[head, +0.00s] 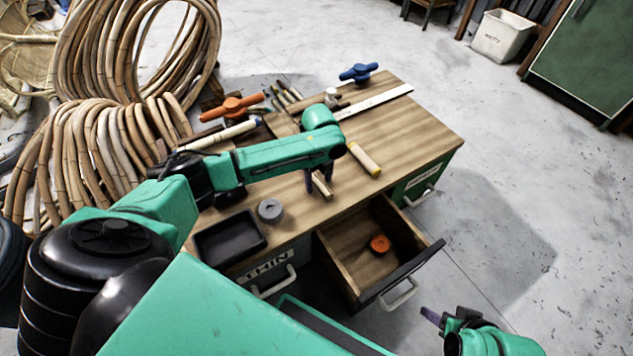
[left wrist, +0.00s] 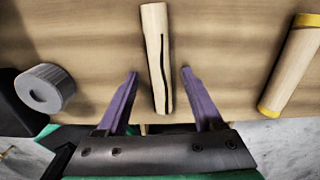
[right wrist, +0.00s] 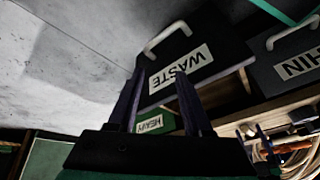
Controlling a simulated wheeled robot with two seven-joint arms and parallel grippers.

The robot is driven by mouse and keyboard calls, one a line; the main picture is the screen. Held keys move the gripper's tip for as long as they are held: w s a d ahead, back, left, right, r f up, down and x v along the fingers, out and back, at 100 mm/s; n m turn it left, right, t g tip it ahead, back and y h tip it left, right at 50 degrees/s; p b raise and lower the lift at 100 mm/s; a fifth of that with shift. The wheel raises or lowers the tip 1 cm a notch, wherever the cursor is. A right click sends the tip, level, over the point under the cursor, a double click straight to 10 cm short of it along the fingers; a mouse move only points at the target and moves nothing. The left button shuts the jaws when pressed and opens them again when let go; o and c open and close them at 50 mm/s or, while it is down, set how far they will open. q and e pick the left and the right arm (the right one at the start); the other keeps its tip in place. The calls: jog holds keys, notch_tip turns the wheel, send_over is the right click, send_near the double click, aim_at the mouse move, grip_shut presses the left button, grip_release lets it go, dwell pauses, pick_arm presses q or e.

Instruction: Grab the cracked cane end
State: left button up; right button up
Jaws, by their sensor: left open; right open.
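The cracked cane end (left wrist: 157,50) is a short pale stick with a dark crack along its length, lying on the wooden bench top. In the head view the cane end (head: 322,186) is partly hidden by my left gripper (head: 318,178). In the left wrist view my left gripper (left wrist: 159,72) is open, one finger on each side of the stick, with gaps between. My right gripper (head: 432,316) is away from the bench at the lower right. In the right wrist view it (right wrist: 160,70) is open and empty, facing the drawer fronts.
A drawer labelled WASTE (right wrist: 180,70) stands open with an orange roll (head: 380,243) inside. A grey roll (head: 270,210), a black tray (head: 203,245) and a yellow-ended cane piece (head: 364,159) are on the bench. Cane coils (head: 90,150) stand at left.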

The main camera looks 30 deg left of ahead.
pick_arm(q)
grip_shut()
jog(key=shift+r, duration=0.15)
